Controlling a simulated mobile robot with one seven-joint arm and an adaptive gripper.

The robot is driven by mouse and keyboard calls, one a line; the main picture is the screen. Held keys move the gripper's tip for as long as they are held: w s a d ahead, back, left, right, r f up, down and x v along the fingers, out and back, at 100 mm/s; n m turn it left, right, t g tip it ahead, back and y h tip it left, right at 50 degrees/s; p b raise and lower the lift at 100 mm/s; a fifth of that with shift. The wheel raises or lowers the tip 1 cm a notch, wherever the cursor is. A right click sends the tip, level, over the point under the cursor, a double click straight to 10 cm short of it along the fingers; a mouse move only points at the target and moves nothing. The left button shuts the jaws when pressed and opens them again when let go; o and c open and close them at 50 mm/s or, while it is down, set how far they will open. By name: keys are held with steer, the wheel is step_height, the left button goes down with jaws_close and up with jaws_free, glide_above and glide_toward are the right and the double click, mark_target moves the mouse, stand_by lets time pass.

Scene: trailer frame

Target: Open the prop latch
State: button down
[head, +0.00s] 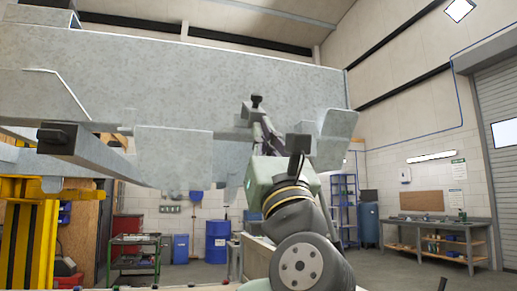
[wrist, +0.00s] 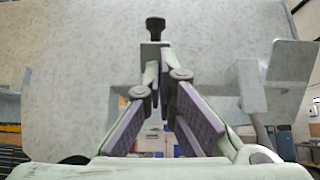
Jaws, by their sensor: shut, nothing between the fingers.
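A dark knob on a short stem (head: 256,101) stands on a small metal block at the lower edge of the grey trailer frame; it looks like part of the prop latch. In the wrist view the knob (wrist: 155,27) is straight ahead, just beyond my fingertips. My gripper (head: 262,128) points up at it from below, in front of the frame. In the wrist view my gripper (wrist: 158,68) has its fingers converged at the tips, with nothing held. The tips overlap the block in the picture; I cannot tell whether they touch it. The lower part of the block is hidden behind them.
The large grey trailer beam (head: 230,75) fills the space above and behind my gripper. Metal plates (head: 172,155) hang at its lower edge on both sides. A dark-ended bar (head: 75,145) juts out at left, above a yellow stand (head: 30,235). A workbench (head: 437,236) stands far right.

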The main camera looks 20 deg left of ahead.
mark_target(261, 98)
steer(key=shift+s+d+r, duration=0.15)
steer(key=shift+s+r, duration=0.05)
steer(key=shift+r, duration=0.45)
steer(key=shift+s+d+r, duration=0.15)
steer(key=shift+r, duration=0.5)
steer(key=shift+s+r, duration=0.15)
steer(key=shift+r, duration=0.9)
